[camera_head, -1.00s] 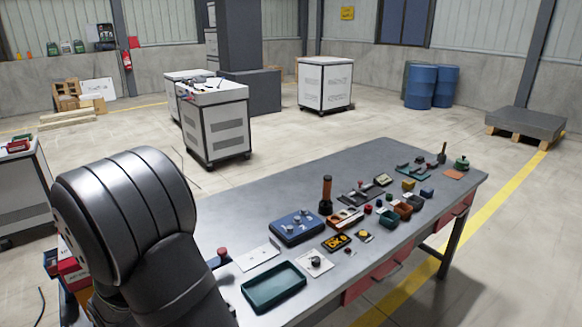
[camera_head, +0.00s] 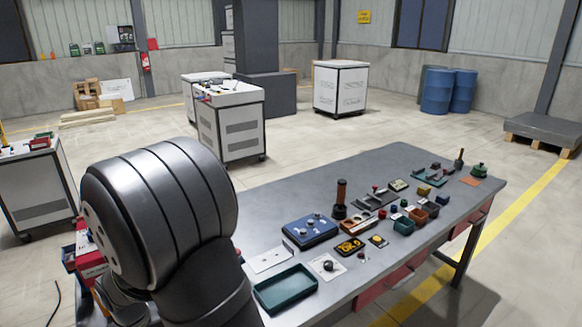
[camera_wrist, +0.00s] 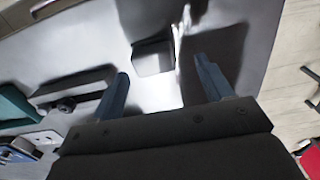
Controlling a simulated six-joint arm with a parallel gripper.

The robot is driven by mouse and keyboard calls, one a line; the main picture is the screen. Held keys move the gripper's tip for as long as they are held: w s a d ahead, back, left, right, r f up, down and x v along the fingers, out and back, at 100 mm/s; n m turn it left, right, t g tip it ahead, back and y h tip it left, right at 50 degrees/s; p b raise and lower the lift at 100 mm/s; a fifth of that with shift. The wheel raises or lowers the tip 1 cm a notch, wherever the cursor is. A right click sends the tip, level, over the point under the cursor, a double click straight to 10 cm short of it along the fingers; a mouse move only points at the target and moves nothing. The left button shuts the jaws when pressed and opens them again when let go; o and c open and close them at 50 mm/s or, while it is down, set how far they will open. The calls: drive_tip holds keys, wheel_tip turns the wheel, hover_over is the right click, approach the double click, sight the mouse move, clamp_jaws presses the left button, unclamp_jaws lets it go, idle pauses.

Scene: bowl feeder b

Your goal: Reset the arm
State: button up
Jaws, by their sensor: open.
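My gripper (camera_wrist: 164,68) shows in the wrist view with two blue fingers spread apart and nothing held between them. Beyond the fingers, a dark square shape (camera_wrist: 153,57) lies on the shiny grey surface; I cannot tell whether it is a thing or a reflection. In the head view only large dark links of my arm show at the lower left, and my gripper is out of that view.
White carts (camera_head: 228,125) and blue barrels (camera_head: 437,92) stand behind on open floor.

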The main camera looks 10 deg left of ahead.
wheel_tip(320, 180, down, 5)
drive_tip(key=shift+r, duration=0.15)
wheel_tip(320, 180, up, 5)
drive_tip(key=shift+w+d, duration=0.15)
drive_tip(key=w+d+r, duration=0.6)
drive_tip(key=d+r, duration=0.1)
drive_tip(key=d, duration=0.3)
drive_tip(key=w+d+m, duration=0.1)
drive_tip(key=w+d, duration=0.4)
drive_tip(key=w, duration=0.4)
drive_tip(key=w+d+m, duration=0.2)
drive_tip(key=w+d, duration=0.3)
drive_tip(key=w, duration=0.4)
drive_tip(key=w+d+m, duration=0.1)
drive_tip(key=w+d, duration=0.5)
drive_tip(key=d, duration=0.3)
drive_tip(key=w+d+m, duration=0.1)
drive_tip(key=w+d, duration=0.4)
drive_tip(key=d, duration=0.5)
drive_tip(key=shift+w+d+f+m, duration=0.2)
drive_tip(key=shift+w+f+m, duration=0.1)
drive_tip(key=shift+w+f, duration=0.1)
